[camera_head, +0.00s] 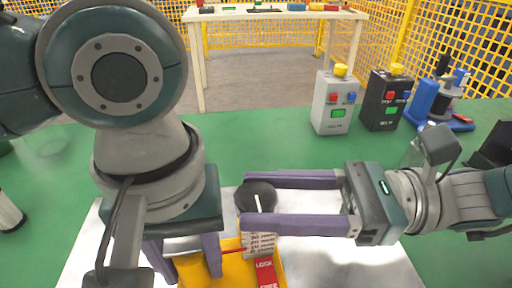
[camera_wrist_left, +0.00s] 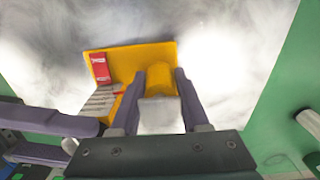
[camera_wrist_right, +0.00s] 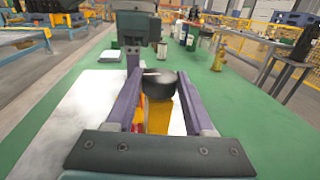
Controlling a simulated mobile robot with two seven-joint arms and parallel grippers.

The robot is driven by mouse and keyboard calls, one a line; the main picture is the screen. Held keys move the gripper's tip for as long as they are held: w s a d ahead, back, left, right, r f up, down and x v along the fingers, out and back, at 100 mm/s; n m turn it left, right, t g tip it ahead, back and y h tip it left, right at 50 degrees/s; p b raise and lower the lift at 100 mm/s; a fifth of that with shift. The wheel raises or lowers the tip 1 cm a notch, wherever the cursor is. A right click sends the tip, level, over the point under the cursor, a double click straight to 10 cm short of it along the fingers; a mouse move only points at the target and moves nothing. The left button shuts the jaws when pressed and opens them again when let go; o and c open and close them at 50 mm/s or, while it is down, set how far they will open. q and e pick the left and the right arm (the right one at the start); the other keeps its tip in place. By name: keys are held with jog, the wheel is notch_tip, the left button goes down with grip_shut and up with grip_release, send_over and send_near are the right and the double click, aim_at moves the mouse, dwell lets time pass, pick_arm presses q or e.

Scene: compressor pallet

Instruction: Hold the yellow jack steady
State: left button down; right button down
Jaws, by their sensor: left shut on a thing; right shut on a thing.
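The yellow jack (camera_head: 232,272) stands on a white sheet at the bottom of the head view, partly hidden by my left arm. In the left wrist view its yellow plate (camera_wrist_left: 128,60) and rounded body (camera_wrist_left: 158,80) show. My left gripper (camera_head: 186,264) is shut on this rounded body, one finger on each side. My right gripper (camera_head: 252,204) is shut on a round black knob (camera_head: 257,190) with a white line, above the jack. The knob also shows between the fingers in the right wrist view (camera_wrist_right: 158,86).
A grey control box (camera_head: 333,108), a black control box (camera_head: 385,104) and a blue device (camera_head: 437,106) stand at the back right of the green table (camera_head: 255,137). The table's back middle is clear. A white bench (camera_head: 276,13) and yellow fencing stand beyond.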

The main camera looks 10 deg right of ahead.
jog(key=shift+m+t, duration=0.4)
jog(key=shift+t, duration=0.2)
jog(key=m+t, duration=0.1)
jog(key=m+t+h, duration=0.1)
jog(key=t, duration=0.1)
jog(key=shift+s+m+t+h, duration=0.25)
jog(key=shift+m+t+h, duration=0.05)
jog(key=shift+m+t, duration=0.1)
jog(key=m+t+h, duration=0.2)
jog(key=t, duration=0.1)
jog(key=m+t+h, duration=0.1)
jog(key=shift+s+a+m+t, duration=0.3)
jog(key=shift+t, duration=0.1)
jog(key=m+t+h, duration=0.2)
jog(key=h, duration=0.1)
jog(key=m+t+h, duration=0.1)
jog(key=shift+s+a+m+h, duration=0.1)
jog(key=shift+a+m+h, duration=0.2)
jog(key=shift+h, duration=0.1)
jog(key=shift+a+r+m+t+h, duration=0.1)
jog(key=shift+m+t+h, duration=0.4)
jog(key=shift+m+h, duration=0.55)
jog(key=shift+m+t+h, duration=0.5)
jog(key=shift+m+h, duration=0.05)
jog(key=shift+h, duration=0.9)
jog(key=shift+h, duration=0.3)
jog(key=shift+c, duration=1.3)
grip_release()
